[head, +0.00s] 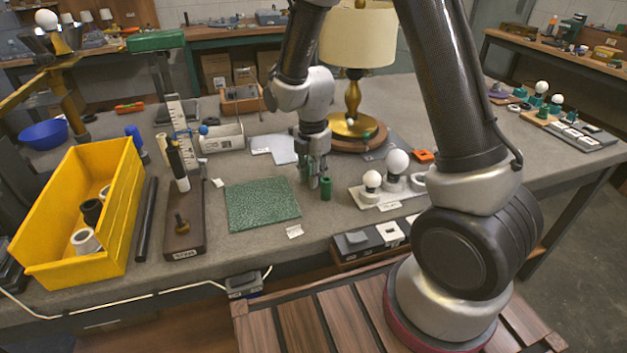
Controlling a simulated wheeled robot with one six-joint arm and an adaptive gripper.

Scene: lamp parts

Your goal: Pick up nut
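No part is plainly recognisable as the nut at this size. A small brass-coloured threaded-looking piece (182,224) stands on a dark wooden board (184,243) left of the green mat and may be it. My gripper (314,178) points down over the table, just right of the mat, well apart from the brass piece. A small green cylinder (326,189) stands at or just beside its right fingertip; I cannot tell whether they touch. The finger gap is too small and dark to read, and I cannot see whether anything is between the fingers.
A green speckled mat (262,204) lies left of my gripper. A yellow bin (124,205) with parts stands at the left. A lamp (353,110) stands behind my gripper. A white holder (378,197) with bulbs is to the right. The table's front edge is close.

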